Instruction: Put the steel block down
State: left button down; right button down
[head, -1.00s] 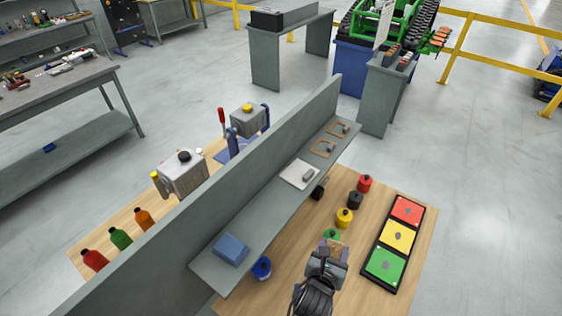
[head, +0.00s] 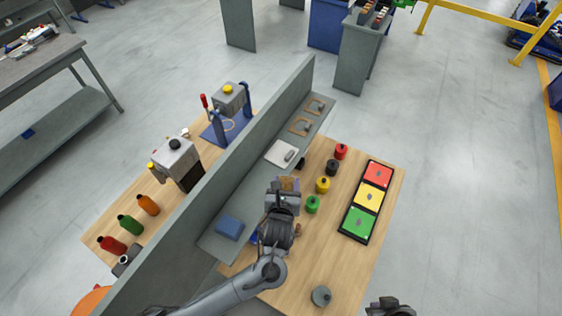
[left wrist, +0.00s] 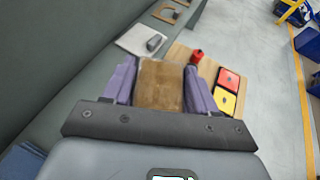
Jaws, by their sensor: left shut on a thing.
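My left gripper (head: 286,188) is shut on the steel block (head: 289,184), which looks brown and blocky. In the left wrist view the block (left wrist: 160,86) fills the space between the two purple fingers (left wrist: 158,88). In the head view it overlaps the grey shelf (head: 262,178); its height above the shelf is hard to tell. My right gripper (head: 390,307) shows only in part at the bottom edge, apart from the table; its fingers cannot be made out.
A white plate (head: 275,151) with a grey piece (head: 289,155) and wooden frames (head: 300,127) lie farther along the shelf. Several coloured canisters (head: 323,185) and a tricolour tray (head: 347,223) stand right.

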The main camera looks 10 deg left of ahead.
aim_at(256, 191)
pick_arm(q)
jog(key=w+a+f, duration=0.1)
jog(key=a+f, duration=0.1)
jog(key=a, duration=0.1)
jog(key=w+a+f+b, duration=0.1)
jog(key=a+f, duration=0.1)
jog(key=a, duration=0.1)
jog(key=w+a+f+b, duration=0.1)
jog(key=a+f, duration=0.1)
jog(key=a, duration=0.1)
jog(key=shift+w+a, duration=0.2)
jog(key=shift+a, duration=0.05)
jog(key=shift+w+a+f+b, duration=0.25)
jog(key=shift+w+a+b, duration=0.05)
jog(key=shift+a+b, duration=0.4)
notch_tip(256, 191, down, 4)
jog(key=b, duration=0.5)
jog(key=shift+f, duration=0.1)
jog(key=shift+c, duration=1.6)
grip_release()
jog(key=shift+f, duration=0.15)
jog(key=shift+s, duration=0.1)
